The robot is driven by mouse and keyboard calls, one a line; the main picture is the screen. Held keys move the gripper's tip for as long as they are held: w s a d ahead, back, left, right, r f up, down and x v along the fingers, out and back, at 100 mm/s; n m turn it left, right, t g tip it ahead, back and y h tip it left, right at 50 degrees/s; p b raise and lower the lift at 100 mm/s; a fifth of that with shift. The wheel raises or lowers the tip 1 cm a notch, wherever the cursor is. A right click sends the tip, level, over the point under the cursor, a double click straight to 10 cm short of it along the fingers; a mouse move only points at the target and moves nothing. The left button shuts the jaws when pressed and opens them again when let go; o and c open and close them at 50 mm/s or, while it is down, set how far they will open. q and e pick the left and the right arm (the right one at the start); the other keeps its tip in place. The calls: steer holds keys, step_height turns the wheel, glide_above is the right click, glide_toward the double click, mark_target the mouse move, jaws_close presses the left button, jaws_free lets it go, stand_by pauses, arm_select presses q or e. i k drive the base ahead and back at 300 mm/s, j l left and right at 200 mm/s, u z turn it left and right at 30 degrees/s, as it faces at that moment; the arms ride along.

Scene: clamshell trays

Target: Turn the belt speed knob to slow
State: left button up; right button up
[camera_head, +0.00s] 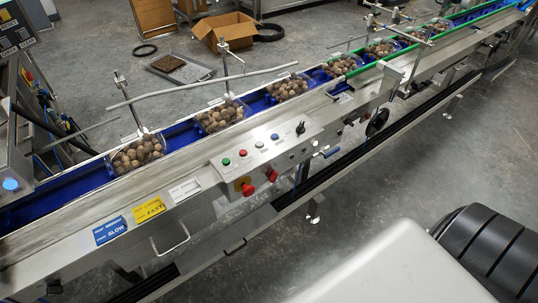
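A black knob (300,128) sits at the right end of a sloped steel control panel (262,160) on the near side of the conveyor. Its pointer is too small to read. Left of it, a row of green, red, white and blue buttons runs along the panel, with two larger red controls (271,174) on the panel's front. A blue sign (110,230) with SLOW on it and a yellow sign (149,208) with FAST on it are on the front rail, left of the panel. Neither of my grippers is in view.
Clear trays of brown produce (137,154) stand on the blue belt (182,132). A thin metal rail (200,85) on posts crosses above it. A steel handle (170,245) and a black handwheel (377,121) stick out in front. An open cardboard box (225,32) stands behind.

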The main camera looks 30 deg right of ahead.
mark_target(300, 129)
steer(key=z, duration=1.25)
